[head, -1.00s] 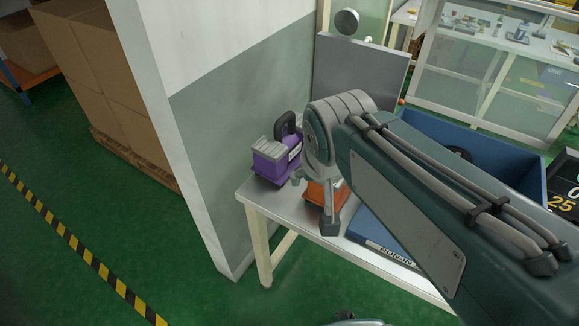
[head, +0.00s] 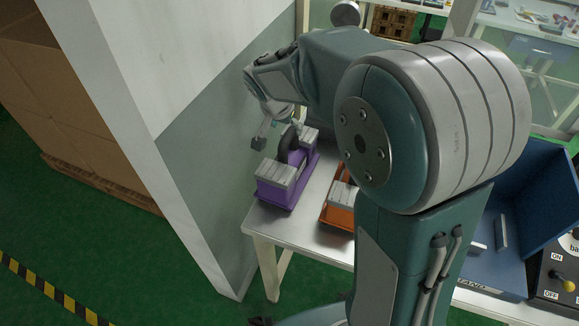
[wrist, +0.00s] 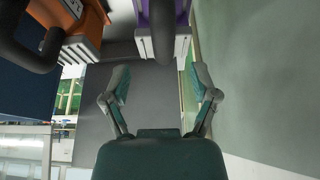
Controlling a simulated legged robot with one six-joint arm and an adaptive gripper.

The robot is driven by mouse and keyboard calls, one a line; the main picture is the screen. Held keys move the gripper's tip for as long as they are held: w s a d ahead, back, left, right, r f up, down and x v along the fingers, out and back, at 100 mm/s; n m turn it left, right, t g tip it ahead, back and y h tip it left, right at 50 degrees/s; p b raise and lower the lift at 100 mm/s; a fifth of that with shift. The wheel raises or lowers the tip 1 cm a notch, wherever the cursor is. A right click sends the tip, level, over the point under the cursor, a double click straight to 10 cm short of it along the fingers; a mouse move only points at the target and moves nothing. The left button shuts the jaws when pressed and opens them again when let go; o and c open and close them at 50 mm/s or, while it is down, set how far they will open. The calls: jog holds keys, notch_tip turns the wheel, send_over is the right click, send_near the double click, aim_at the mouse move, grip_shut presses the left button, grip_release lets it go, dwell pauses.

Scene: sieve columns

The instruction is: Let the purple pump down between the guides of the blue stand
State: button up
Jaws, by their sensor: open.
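The purple pump (head: 272,193) stands on the near left end of the white table, beside the grey wall. It has grey ribbed blocks and a dark upright handle (head: 291,147). My gripper (head: 280,128) is open at the handle, partly hidden by it. In the wrist view, my open fingers (wrist: 160,82) lie either side of the line of the pump's dark handle (wrist: 163,32); nothing is clamped. The blue stand (head: 512,270) is at the right, partly hidden by my arm. Light upright pieces, perhaps its guides, show on it.
An orange pump (head: 336,214) stands right of the purple one, partly behind my arm. A dark control box (head: 560,268) with a yellow knob is at the right edge. The grey wall (head: 205,170) is close on the left of the pump.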

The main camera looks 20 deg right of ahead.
aim_at(287, 133)
jog(key=x, duration=0.6)
jog(key=shift+w+a, duration=0.2)
jog(key=shift+a, duration=0.1)
jog(key=shift+d+f, duration=0.1)
jog(key=shift+d, duration=0.1)
jog(key=shift+a, duration=0.1)
grip_shut()
jog(key=shift+w, duration=0.1)
